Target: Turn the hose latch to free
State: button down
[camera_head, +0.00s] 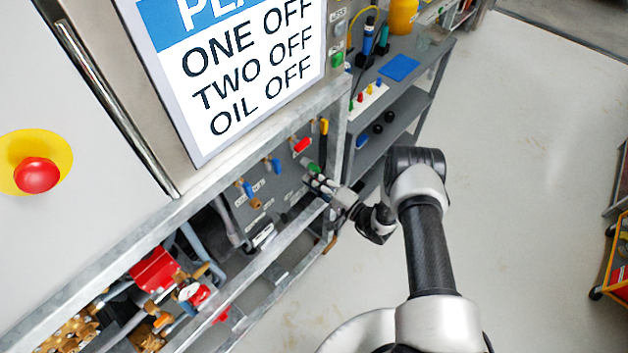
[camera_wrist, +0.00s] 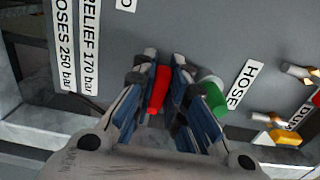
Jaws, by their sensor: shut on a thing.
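My gripper (camera_wrist: 163,75) is shut on a narrow red lever (camera_wrist: 158,89) on the grey panel, with a blue-padded finger on each side. In the head view my gripper (camera_head: 314,180) is at the lower right of the panel, and the red lever is hidden there. A green handle (camera_wrist: 213,97) stands just right of the right finger, beside a label reading HOSE (camera_wrist: 240,84). The green handle also shows in the head view (camera_head: 313,167), just above the fingers. I cannot tell for certain which of the two is the hose latch.
A yellow handle (camera_head: 324,126), a red handle (camera_head: 302,145) and blue handles (camera_head: 276,166) are on the same panel (camera_head: 255,190). A galvanised frame bar (camera_head: 270,258) runs in front below.

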jog(key=c, duration=1.6)
grip_release()
jog(key=v, duration=1.2)
